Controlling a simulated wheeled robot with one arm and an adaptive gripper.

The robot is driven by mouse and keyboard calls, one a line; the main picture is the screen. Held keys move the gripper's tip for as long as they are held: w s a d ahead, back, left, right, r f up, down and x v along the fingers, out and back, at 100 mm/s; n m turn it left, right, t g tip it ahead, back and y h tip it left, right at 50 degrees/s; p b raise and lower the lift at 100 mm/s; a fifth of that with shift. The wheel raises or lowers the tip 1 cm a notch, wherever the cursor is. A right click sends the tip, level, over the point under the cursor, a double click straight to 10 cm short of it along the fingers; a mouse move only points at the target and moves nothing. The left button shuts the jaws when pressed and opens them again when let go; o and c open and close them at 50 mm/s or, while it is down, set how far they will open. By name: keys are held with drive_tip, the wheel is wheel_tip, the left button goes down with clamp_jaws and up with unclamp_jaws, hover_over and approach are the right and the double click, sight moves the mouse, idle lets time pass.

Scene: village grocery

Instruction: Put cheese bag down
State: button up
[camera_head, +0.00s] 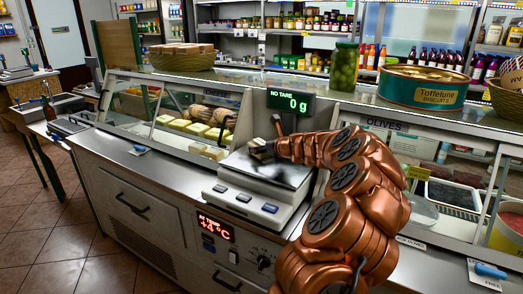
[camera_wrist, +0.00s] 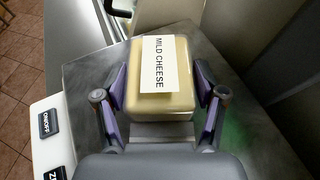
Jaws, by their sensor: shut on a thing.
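The cheese bag (camera_wrist: 172,100) is a pale yellow block labelled "MILD CHEESE". It lies between the two fingers of my gripper (camera_wrist: 161,80) in the wrist view, and the gripper is shut on it. In the head view my gripper (camera_head: 262,149) is over the scale (camera_head: 246,196) on the counter, and the cheese (camera_head: 256,144) shows as a small pale patch at its tip. The scale's grey plate (camera_wrist: 85,80) spreads under the block. The display (camera_head: 291,103) reads "NO TARE 0 g". I cannot tell whether the block touches the plate.
Left of the scale is a glass case with cheeses (camera_head: 205,125). Behind stand a jar of olives (camera_head: 344,70) and a round biscuit tin (camera_head: 423,86) on the glass top. Olive trays (camera_head: 455,192) are at the right. The steel counter (camera_head: 125,165) is mostly clear on the left.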

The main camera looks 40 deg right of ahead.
drive_tip(key=shift+f, duration=0.2)
drive_tip(key=shift+f, duration=0.15)
drive_tip(key=o, duration=1.6)
drive_tip(key=shift+c, duration=0.2)
drive_tip(key=shift+s+r, duration=0.2)
drive_tip(key=shift+s, duration=0.05)
drive_tip(key=v, duration=1.1)
drive_tip(key=shift+s+a+r, duration=0.1)
drive_tip(key=shift+s+r, duration=0.05)
drive_tip(key=shift+s, duration=0.1)
